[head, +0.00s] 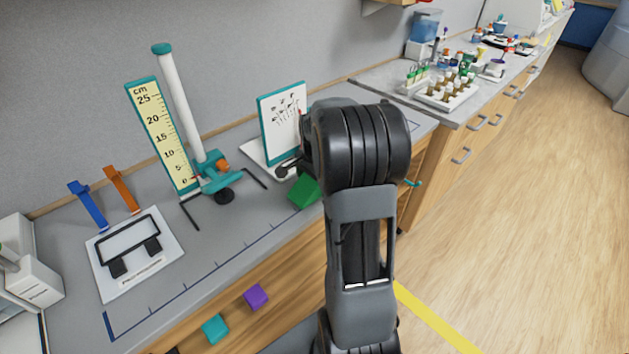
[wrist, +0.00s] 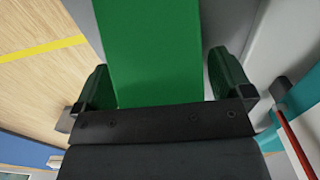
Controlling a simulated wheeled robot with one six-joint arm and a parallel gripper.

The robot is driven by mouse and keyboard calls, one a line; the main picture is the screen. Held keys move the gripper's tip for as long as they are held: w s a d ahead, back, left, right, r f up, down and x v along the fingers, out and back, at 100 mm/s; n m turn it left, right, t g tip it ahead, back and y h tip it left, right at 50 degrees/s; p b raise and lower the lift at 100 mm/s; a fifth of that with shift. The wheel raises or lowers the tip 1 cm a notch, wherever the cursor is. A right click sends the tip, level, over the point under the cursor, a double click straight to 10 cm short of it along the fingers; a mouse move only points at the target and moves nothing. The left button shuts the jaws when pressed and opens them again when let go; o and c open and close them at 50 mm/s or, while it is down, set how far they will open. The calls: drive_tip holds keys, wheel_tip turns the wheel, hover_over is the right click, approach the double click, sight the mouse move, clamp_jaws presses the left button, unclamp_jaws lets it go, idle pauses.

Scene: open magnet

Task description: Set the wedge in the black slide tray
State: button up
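The green wedge (head: 304,190) shows at the front of the grey bench, partly behind my arm. In the wrist view the wedge (wrist: 155,55) fills the space between the fingers of my gripper (wrist: 164,80), with a finger close against each side. My gripper looks shut on it. In the head view my arm hides the gripper, and I cannot tell whether the wedge touches the bench.
A height gauge (head: 152,125) with a white post stands mid-bench. Blue (head: 90,207) and orange (head: 122,189) straps lie behind the board. A white panel with a hand drawing (head: 283,120) stands behind the wedge. The bench before the gauge is mostly clear.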

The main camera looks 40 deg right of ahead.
drive_tip(key=r, duration=1.2)
drive_tip(key=shift+a+p, duration=0.3)
drive_tip(key=shift+a, duration=0.05)
drive_tip(key=s+a+f+n+t, duration=0.1)
drive_tip(key=s+a+n, duration=0.5)
drive_tip(key=a+n, duration=0.2)
drive_tip(key=s+a+f+n+t, duration=0.2)
drive_tip(key=s+a+n, duration=0.5)
drive_tip(key=a, duration=0.3)
drive_tip(key=shift+s+f+n+t, duration=0.25)
drive_tip(key=shift+s+n+t, duration=0.05)
drive_tip(key=shift+n, duration=0.5)
